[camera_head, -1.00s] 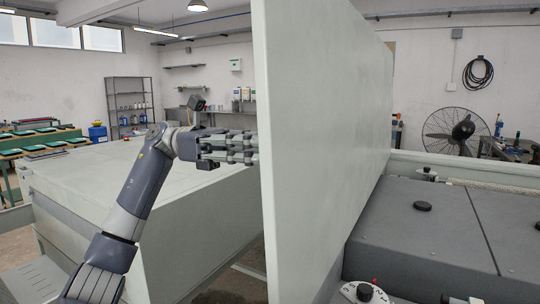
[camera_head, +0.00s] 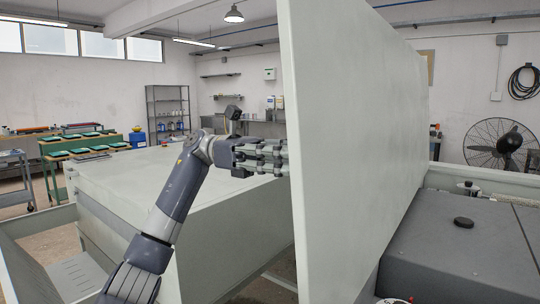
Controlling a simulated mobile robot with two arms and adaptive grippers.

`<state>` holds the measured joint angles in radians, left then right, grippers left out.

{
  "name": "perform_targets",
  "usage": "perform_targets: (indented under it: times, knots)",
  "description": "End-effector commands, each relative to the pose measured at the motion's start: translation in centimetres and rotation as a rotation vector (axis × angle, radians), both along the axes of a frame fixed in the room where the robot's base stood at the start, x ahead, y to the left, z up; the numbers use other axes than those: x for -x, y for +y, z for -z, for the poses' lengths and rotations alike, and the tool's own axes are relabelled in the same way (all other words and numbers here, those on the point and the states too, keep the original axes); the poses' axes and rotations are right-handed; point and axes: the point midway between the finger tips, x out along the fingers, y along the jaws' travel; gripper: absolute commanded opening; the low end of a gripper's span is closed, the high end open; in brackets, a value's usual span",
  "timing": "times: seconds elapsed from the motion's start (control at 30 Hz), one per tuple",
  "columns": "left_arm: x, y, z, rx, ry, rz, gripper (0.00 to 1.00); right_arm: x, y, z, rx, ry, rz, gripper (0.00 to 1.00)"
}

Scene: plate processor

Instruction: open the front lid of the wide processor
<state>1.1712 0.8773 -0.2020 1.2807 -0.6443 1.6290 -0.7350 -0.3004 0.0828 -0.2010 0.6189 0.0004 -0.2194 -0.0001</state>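The front lid (camera_head: 355,140) of the wide processor is a large pale grey-green panel. The processor's dark grey inner covers (camera_head: 465,245) are exposed to the right of the lid. My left gripper (camera_head: 286,158) points right, with its fingertips at the lid's left face, apparently touching it. Its fingers lie close together, but I cannot tell whether they are open or shut. My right gripper is not in view.
A long pale cabinet-like body (camera_head: 150,185) lies behind and below my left arm. A black fan (camera_head: 498,143) stands at the far right. Green tables (camera_head: 75,150) and a shelf rack (camera_head: 168,112) are at the back left.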

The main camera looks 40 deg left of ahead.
Motion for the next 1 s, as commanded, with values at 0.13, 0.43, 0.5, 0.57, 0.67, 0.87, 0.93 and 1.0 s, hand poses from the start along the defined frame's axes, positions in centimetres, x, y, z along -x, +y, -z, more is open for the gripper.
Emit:
perform_targets:
  times: [0.13,0.43,0.5,0.57,0.67,0.87,0.93,1.0]
  knots:
    - [0.0,2.6,0.0,0.003,0.0,-0.003,0.37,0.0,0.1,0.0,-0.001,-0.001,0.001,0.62]
    - [-0.1,7.6,0.3,0.003,-0.001,-0.002,0.37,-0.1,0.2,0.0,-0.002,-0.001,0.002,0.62]
    - [0.0,8.5,0.3,0.002,-0.001,-0.002,0.37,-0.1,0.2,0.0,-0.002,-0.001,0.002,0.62]
    - [-0.1,9.1,0.4,0.001,-0.001,-0.002,0.37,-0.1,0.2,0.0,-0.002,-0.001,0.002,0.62]
    - [-0.1,9.9,0.4,0.001,-0.002,-0.001,0.37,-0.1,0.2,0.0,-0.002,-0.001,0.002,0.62]
    - [-0.1,10.7,0.6,0.0,0.0,0.001,0.37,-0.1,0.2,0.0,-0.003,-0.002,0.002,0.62]
    - [0.0,10.8,0.6,-0.001,0.0,0.001,0.37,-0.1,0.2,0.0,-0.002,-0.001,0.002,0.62]
    - [0.0,10.8,0.6,-0.001,0.0,0.002,0.37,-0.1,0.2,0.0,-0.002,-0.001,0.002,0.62]
